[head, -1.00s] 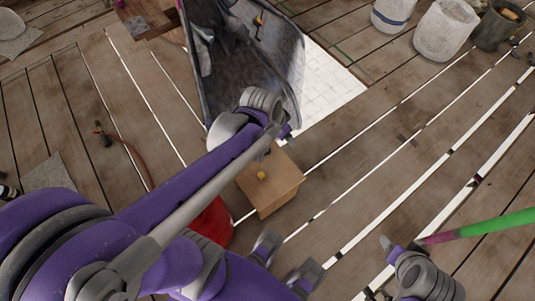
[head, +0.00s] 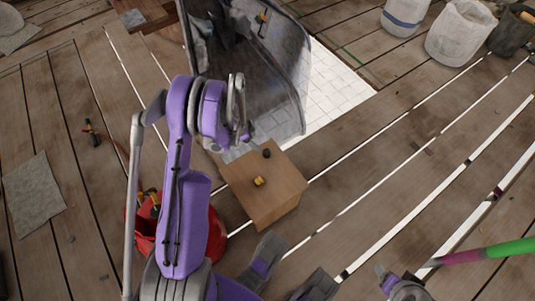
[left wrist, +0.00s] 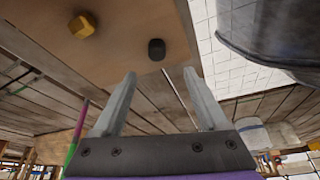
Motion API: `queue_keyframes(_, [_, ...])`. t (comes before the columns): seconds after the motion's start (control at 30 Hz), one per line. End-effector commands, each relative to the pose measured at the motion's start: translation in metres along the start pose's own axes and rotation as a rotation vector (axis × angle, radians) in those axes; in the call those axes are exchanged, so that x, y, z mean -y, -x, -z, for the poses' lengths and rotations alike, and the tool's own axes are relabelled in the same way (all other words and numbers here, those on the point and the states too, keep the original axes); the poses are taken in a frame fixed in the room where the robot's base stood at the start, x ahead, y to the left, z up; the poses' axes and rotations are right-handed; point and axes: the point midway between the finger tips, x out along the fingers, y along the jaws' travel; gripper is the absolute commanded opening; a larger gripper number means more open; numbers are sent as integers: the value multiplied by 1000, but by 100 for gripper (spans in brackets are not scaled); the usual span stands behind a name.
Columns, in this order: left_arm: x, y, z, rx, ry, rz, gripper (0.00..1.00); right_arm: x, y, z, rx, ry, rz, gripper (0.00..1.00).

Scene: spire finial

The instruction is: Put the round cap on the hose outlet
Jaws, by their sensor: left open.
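A small black round cap (head: 266,153) stands on top of a wooden box (head: 278,206). A yellow faceted cap (head: 259,181) sits nearer on the same top. In the left wrist view the black cap (left wrist: 156,49) is just beyond and between my open fingertips, apart from them, and the yellow cap (left wrist: 83,24) is to its left. My left gripper (left wrist: 160,74) is empty; in the head view its fingers are partly hidden behind my wrist. A dark hose fitting (head: 92,134) lies on the deck at the left; its hose is mostly hidden by my arm. My right gripper is unclear at the bottom right.
A red bucket (head: 216,238) with tools stands left of the box, partly behind my arm. A dark, curved-sided container (head: 285,100) stands behind the box. Pale buckets (head: 455,35) are at the back right. A green and magenta pole (head: 490,249) lies at the right.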

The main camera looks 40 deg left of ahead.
Motion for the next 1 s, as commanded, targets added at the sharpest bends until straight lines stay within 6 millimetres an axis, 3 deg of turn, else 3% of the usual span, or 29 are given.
queue_keyframes(0.33, [0,-3,1,1,1,0,76,0,-1,0,0,0,0,71])
queue_keyframes(0.7, [0,-54,0,1,1,1,76,0,-16,-4,5,0,0,71])
queue_keyframes(1.0, [-1,-55,1,1,2,1,76,0,-15,-4,4,0,0,71])
